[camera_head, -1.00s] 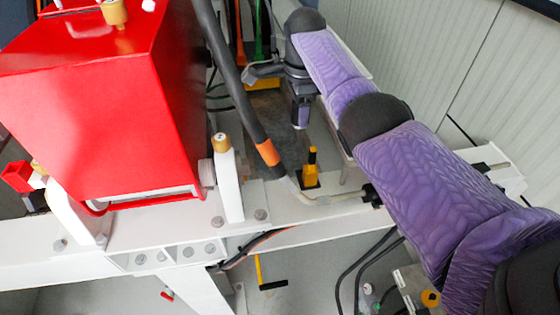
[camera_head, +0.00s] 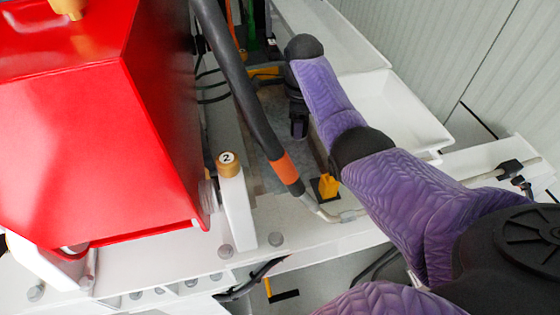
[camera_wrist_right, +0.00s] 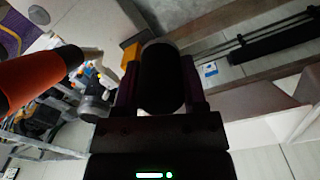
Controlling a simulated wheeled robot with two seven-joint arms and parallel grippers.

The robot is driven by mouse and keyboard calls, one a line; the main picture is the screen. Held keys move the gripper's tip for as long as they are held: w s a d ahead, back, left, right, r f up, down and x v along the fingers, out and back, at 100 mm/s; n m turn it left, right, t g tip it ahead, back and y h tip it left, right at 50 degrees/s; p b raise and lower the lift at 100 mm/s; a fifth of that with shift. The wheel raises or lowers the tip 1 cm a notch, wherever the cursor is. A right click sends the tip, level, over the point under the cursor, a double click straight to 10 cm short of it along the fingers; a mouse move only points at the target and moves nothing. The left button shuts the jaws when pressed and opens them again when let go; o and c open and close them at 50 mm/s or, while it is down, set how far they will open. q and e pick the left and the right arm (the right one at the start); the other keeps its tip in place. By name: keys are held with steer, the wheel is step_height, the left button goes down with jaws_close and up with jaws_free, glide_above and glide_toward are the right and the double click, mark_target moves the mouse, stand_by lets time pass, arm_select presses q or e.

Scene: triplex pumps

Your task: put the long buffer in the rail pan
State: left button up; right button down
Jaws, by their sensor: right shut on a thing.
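My right gripper (camera_head: 298,128) hangs at the end of the purple arm, above the gap between the red housing and the white pan. In the right wrist view, the gripper (camera_wrist_right: 161,95) is shut on a dark, round-ended cylinder (camera_wrist_right: 162,75), which appears to be the long buffer. Its full length cannot be seen. The white rail pan (camera_head: 395,112) lies right of my right wrist in the head view, and its visible floor is bare. My arm hides part of its near side. My left gripper is not in view.
A dark hose with an orange band (camera_head: 285,168) runs close left of the gripper; the band also shows in the right wrist view (camera_wrist_right: 35,80). A red housing (camera_head: 90,110), a white post with a gold cap marked 2 (camera_head: 229,164) and a yellow block (camera_head: 328,186) stand nearby.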

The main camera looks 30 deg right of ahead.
step_height(320, 180, down, 20)
steer(key=b, duration=1.2)
steer(key=shift+w+r, duration=0.15)
steer(key=shift+r, duration=0.05)
steer(key=shift+f, duration=0.15)
steer(key=shift+c, duration=0.7)
jaws_free()
step_height(320, 180, up, 12)
steer(key=p, duration=0.4)
steer(key=shift+p, duration=0.3)
